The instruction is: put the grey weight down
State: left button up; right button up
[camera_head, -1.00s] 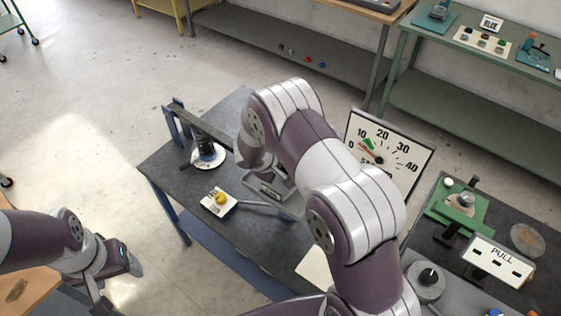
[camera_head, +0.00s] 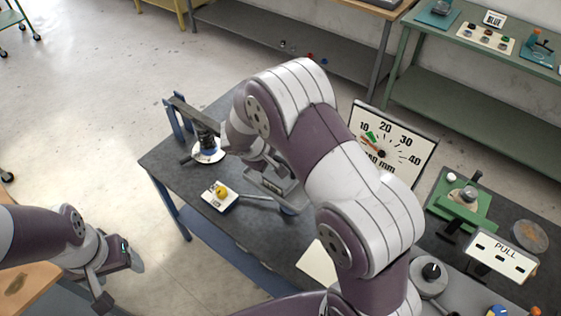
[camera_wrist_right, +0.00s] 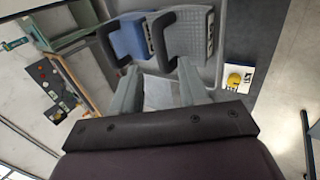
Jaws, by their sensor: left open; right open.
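In the right wrist view the grey weight (camera_wrist_right: 192,38) is a grey block with a black handle and a label, appearing to rest on a grey surface. The blue weight (camera_wrist_right: 132,36), also black-handled, stands beside it on the left. My right gripper (camera_wrist_right: 158,72) is open, its pale fingers apart. The grey weight's handle end lies between the fingertips in the picture; I cannot tell the depth gap. In the head view my right arm hides both weights, and its gripper (camera_head: 268,190) is partly visible. My left gripper (camera_head: 118,280) is open and empty, low at the left.
A white plate with a yellow knob (camera_head: 221,190) lies on the dark table (camera_head: 178,172). A spring device (camera_head: 207,143) stands behind it. A dial panel (camera_head: 407,145) stands right of my right arm. A second bench carries a green fixture (camera_head: 452,205) and a PULL panel (camera_head: 502,256).

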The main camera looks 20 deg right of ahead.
jog(key=s+v, duration=0.1)
jog(key=v, duration=0.5)
jog(key=s+m+g+y, duration=0.2)
jog(key=s+m+y, duration=0.3)
jog(key=s, duration=1.2)
jog(key=shift+s+r+m+y+b, duration=0.15)
jog(key=shift+r+m+y+b, duration=0.25)
jog(key=shift+r+b, duration=0.05)
jog(key=shift+d, duration=0.15)
